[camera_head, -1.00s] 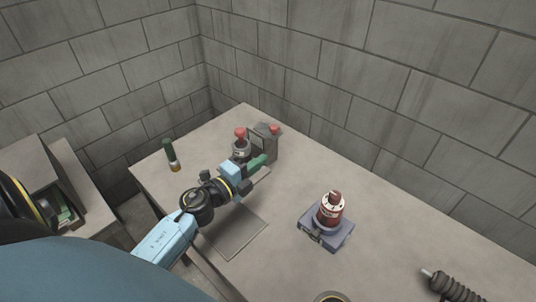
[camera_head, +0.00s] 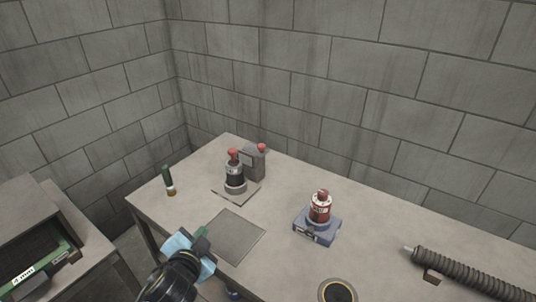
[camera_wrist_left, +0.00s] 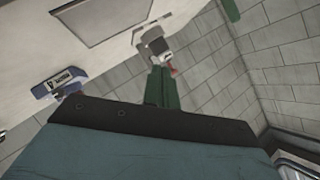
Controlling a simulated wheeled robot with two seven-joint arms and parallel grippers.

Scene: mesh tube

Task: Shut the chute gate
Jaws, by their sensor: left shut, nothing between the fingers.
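A grey box with a red knob (camera_head: 257,161) stands at the back corner of the table. I cannot tell for sure which part is the chute gate. My left gripper (camera_head: 203,233) is shut and empty, in front of these things, apart from them, near the flat grey panel's left edge. Its green fingers (camera_wrist_left: 162,88) show closed together in the left wrist view and overlap part of the bottle area. My right gripper is not in view.
A flat grey panel (camera_head: 236,237) lies on the table (camera_head: 285,262). A red bottle (camera_head: 320,208) stands on a blue base (camera_head: 317,234). A ribbed hose (camera_head: 475,278) lies at right, a dark ring (camera_head: 338,291) in front, a green cylinder (camera_head: 169,181) at left. A cabinet (camera_head: 30,235) stands far left.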

